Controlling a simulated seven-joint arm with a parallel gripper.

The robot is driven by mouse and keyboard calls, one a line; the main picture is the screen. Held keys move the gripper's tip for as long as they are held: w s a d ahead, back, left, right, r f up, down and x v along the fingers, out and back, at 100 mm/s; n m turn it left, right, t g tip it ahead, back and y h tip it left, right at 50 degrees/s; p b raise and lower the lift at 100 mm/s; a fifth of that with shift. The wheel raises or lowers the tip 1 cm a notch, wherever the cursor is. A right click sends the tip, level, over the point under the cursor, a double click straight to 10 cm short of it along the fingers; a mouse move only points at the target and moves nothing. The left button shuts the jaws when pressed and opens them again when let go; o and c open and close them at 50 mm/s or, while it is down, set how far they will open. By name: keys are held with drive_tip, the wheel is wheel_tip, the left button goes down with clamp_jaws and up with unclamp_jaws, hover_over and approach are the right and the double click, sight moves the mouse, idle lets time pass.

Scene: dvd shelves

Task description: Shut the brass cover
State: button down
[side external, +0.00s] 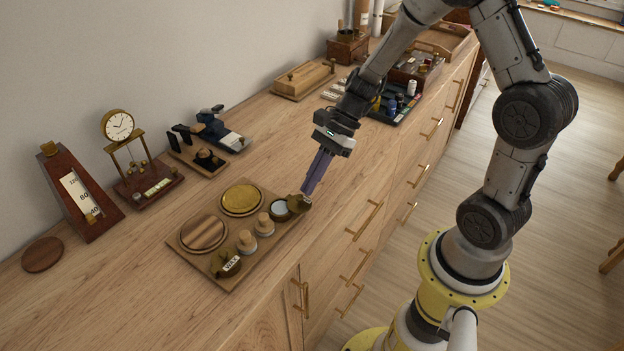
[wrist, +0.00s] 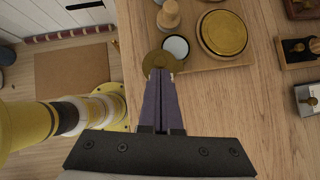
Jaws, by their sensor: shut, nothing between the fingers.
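A small brass cover (side external: 299,204) sits at the right corner of the wooden board (side external: 185,252), swung to the side of a round pale-faced cup (side external: 279,210). In the wrist view the cover (wrist: 155,62) lies beside the cup (wrist: 175,46), whose face is uncovered. My gripper (side external: 304,191) is shut and empty, its purple fingers pointing down at the cover's edge. In the wrist view the fingertips (wrist: 163,73) overlap the cover's near edge; whether they touch it I cannot tell. They hide part of the cover.
The board also holds a large brass disc (side external: 242,198), a wooden disc (side external: 204,233), two wooden knobs and a pot labelled WAX (side external: 228,263). A metronome (side external: 77,195) and small clock (side external: 118,126) stand behind. The counter right of the board is clear up to its front edge.

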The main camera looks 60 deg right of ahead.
drive_tip(key=shift+s+a+m+t, duration=0.15)
drive_tip(key=shift+m+t, duration=0.15)
drive_tip(key=shift+m, duration=0.3)
